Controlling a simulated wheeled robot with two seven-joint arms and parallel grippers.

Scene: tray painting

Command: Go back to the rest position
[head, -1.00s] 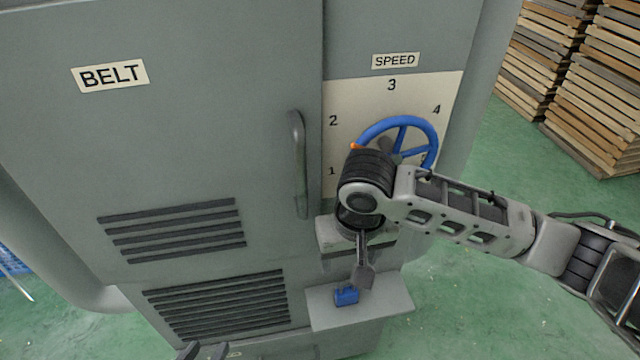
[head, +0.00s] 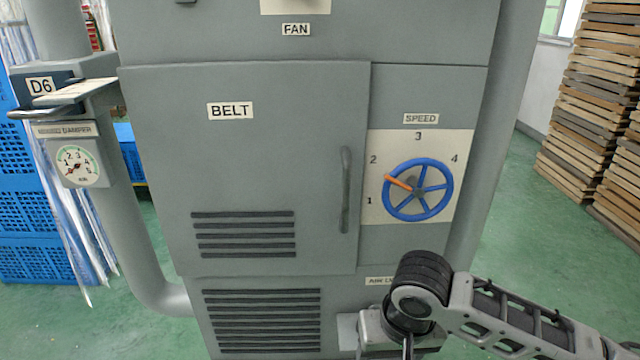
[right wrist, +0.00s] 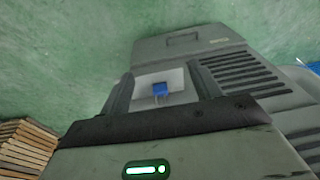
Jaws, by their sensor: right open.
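My right arm (head: 520,318) comes in from the right in the head view, its wrist in front of the cabinet's lower right part. Its fingers are cut off by the bottom edge there. In the right wrist view my right gripper (right wrist: 161,72) is open, its two fingers apart. The blue speed wheel (head: 446,190) is clear of the gripper. Its orange handle (head: 398,182) points between 1 and 2. My left gripper is out of view.
The grey cabinet (head: 260,160) with its BELT door and upright handle (head: 346,190) fills the middle. A pipe (head: 140,240) with a dial gauge (head: 78,166) and blue crates (head: 30,210) stand left. Stacked wooden slats (head: 590,110) stand right. Green floor (head: 500,230) lies open between.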

